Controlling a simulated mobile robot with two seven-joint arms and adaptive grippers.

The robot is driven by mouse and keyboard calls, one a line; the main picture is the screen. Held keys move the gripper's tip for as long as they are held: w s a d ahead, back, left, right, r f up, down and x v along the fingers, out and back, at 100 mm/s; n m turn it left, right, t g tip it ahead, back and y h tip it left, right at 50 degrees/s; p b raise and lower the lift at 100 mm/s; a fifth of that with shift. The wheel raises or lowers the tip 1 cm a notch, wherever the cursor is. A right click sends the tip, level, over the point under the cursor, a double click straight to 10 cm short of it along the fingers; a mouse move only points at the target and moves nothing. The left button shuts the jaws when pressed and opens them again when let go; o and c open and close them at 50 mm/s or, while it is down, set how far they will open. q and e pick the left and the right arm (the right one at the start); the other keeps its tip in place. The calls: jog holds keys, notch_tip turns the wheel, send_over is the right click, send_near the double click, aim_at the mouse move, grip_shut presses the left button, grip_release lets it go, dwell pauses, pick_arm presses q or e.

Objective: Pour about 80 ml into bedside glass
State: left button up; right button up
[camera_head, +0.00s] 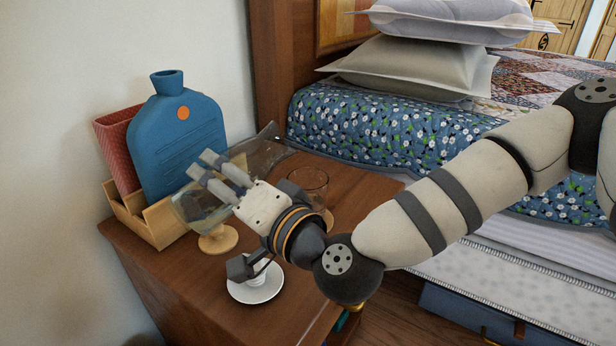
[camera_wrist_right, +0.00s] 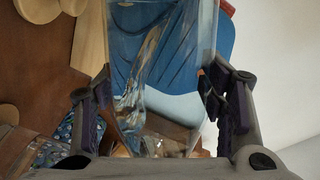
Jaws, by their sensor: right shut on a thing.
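My right gripper (camera_head: 203,165) is shut on a clear glass carafe (camera_head: 262,150) above the bedside table (camera_head: 150,268). The carafe looks tilted, with its narrower end toward the bed. In the right wrist view the carafe (camera_wrist_right: 165,45) fills the space between the two fingers (camera_wrist_right: 160,105), and clear liquid seems to lie inside. The bedside glass (camera_head: 309,182) stands upright on the table, to the right of the carafe and partly behind my gripper. I cannot tell its liquid level. My left gripper is not in view.
A blue hot-water bottle (camera_head: 178,135) and a red book-like item (camera_head: 118,150) stand in a wooden holder (camera_head: 160,228). A pale wooden piece (camera_head: 218,239) is under the carafe. A white saucer (camera_head: 256,290) is near the front. The bed (camera_head: 400,135) is on the right.

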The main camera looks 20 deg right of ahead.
jog(key=r+n+p, duration=0.1)
jog(key=n+p, duration=0.1)
jog(key=p, duration=0.2)
jog(key=d+r+n+g+h+p, duration=0.1)
jog(key=n+p, duration=0.1)
jog(key=p, duration=0.3)
jog(key=shift+w+d+r, duration=0.1)
jog(key=shift+d+r, duration=0.1)
jog(key=shift+d, duration=0.05)
jog(key=n+h+p, duration=0.1)
jog(key=n+p, duration=0.1)
jog(key=p, duration=0.1)
jog(key=n+p, duration=0.2)
jog(key=p, duration=0.1)
jog(key=shift+a+f+h, duration=0.2)
jog(key=shift+h, duration=0.2)
jog(key=shift+f+n+g+p, duration=0.25)
jog(key=shift+n+g+p, duration=0.05)
jog(key=shift+n, duration=0.1)
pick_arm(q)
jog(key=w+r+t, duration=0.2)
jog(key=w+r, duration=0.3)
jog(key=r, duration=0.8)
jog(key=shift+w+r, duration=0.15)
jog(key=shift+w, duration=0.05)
pick_arm(e)
jog(key=shift+d+f+n+h, duration=0.2)
jog(key=shift+f+n+h, duration=0.3)
jog(key=shift+f+h, duration=0.15)
